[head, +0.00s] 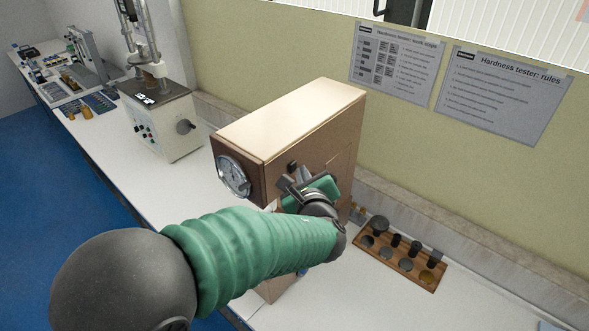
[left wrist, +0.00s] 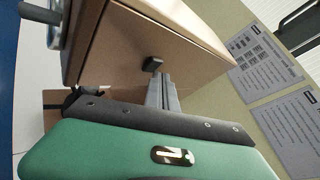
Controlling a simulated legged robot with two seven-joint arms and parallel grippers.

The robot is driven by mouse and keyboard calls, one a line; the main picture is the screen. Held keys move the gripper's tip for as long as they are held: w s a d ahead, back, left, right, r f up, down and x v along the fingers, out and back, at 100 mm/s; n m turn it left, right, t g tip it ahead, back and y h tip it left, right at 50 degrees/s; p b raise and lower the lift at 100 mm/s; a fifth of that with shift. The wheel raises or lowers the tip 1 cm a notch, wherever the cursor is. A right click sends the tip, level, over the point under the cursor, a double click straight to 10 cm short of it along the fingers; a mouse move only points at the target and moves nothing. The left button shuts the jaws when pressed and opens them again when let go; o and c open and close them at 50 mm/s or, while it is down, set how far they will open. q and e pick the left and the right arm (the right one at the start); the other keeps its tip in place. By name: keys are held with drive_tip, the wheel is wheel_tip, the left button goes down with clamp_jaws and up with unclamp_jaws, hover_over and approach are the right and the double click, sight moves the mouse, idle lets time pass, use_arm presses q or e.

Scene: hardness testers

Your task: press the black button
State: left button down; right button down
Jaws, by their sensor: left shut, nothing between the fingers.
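The brown box-shaped hardness tester (head: 285,110) stands on the white bench with a round dial on its front. A small black button (head: 293,165) sticks out of its side panel; it also shows in the left wrist view (left wrist: 153,64). My left gripper (head: 287,183) is shut and empty, with its fingertips just below the button in the head view. In the left wrist view the grey fingers (left wrist: 162,80) point at the side panel close to the button. I cannot tell whether they touch it. My left arm hides the lower part of the tester.
A wooden block (head: 400,258) with several dark and metal pieces lies right of the tester by the wall. A white tester (head: 160,115) with a side knob stands further left. White bench (head: 370,305) is clear in front of the block.

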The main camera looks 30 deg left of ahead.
use_arm(q)
drive_tip(key=shift+a+b, duration=0.35)
drive_tip(key=shift+a, duration=0.2)
idle(0.7)
drive_tip(key=shift+d, duration=0.85)
drive_tip(key=shift+s+d, duration=0.2)
drive_tip(key=shift+d, duration=1.1)
drive_tip(key=shift+s+d, duration=0.2)
drive_tip(key=shift+d, duration=1.05)
drive_tip(key=s+d, duration=0.6)
